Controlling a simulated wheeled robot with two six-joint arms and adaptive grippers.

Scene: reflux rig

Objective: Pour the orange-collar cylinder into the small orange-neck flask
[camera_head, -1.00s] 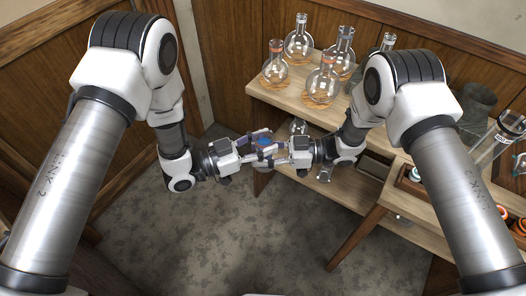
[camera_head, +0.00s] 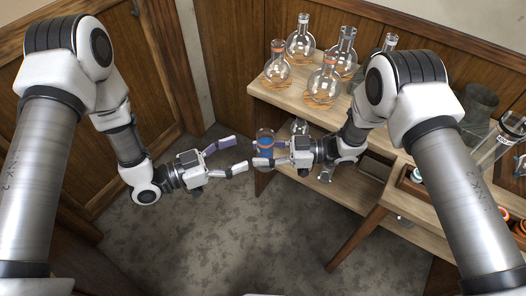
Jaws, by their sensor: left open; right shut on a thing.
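My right gripper (camera_head: 266,153) is shut on a small clear vessel (camera_head: 265,138) with blue in it, held in front of the shelf over the floor. It looks roughly upright; its collar colour cannot be made out. My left gripper (camera_head: 237,156) is open and empty, just left of the vessel and apart from it. Round flasks stand on the top shelf. One at the front left (camera_head: 276,70) and one at the front right (camera_head: 322,85) have orange-red neck bands. I cannot tell which is the small orange-neck flask.
Behind them stand a pale-banded flask (camera_head: 300,44) and a grey-banded flask (camera_head: 344,52) on the wooden shelf (camera_head: 272,98). The floor (camera_head: 215,240) in front is clear.

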